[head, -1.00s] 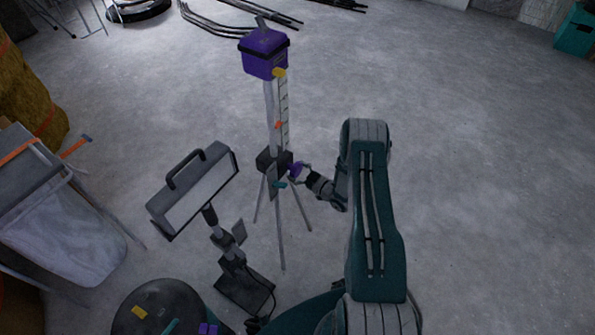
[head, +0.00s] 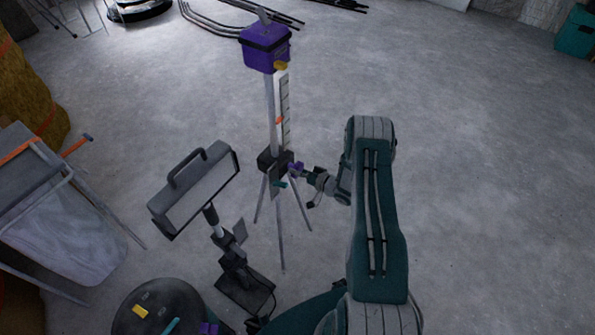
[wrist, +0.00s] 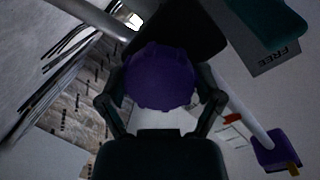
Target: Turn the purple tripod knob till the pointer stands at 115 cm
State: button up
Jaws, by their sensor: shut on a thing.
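The tripod (head: 269,110) stands upright on spread legs in the head view, with a purple box (head: 266,47) on top. A pale scale strip (head: 284,105) runs beside its column. A yellow piece (head: 281,65) sits near the strip's top and an orange marker (head: 279,120) partway down; the scale's figures are too small to read. The purple knob (head: 296,168) sits on the right of the dark block (head: 272,160). My gripper (head: 304,170) is shut on the knob. In the wrist view the round purple knob (wrist: 160,77) lies between my two fingers.
A work lamp (head: 195,185) on a stand is left of the tripod. A round dark drum top (head: 160,295) with small coloured pieces is at the lower left. A sawhorse-like frame (head: 50,160) stands far left.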

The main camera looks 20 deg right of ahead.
jog(key=m, duration=0.5)
jog(key=shift+w+d+y, duration=0.1)
jog(key=shift+d+y, duration=0.1)
jog(key=shift+y, duration=0.2)
jog(key=m, duration=0.4)
jog(key=shift+m+g+y, duration=0.3)
jog(key=shift+m+y, duration=0.1)
jog(key=o, duration=0.9)
jog(key=shift+d+f, duration=0.1)
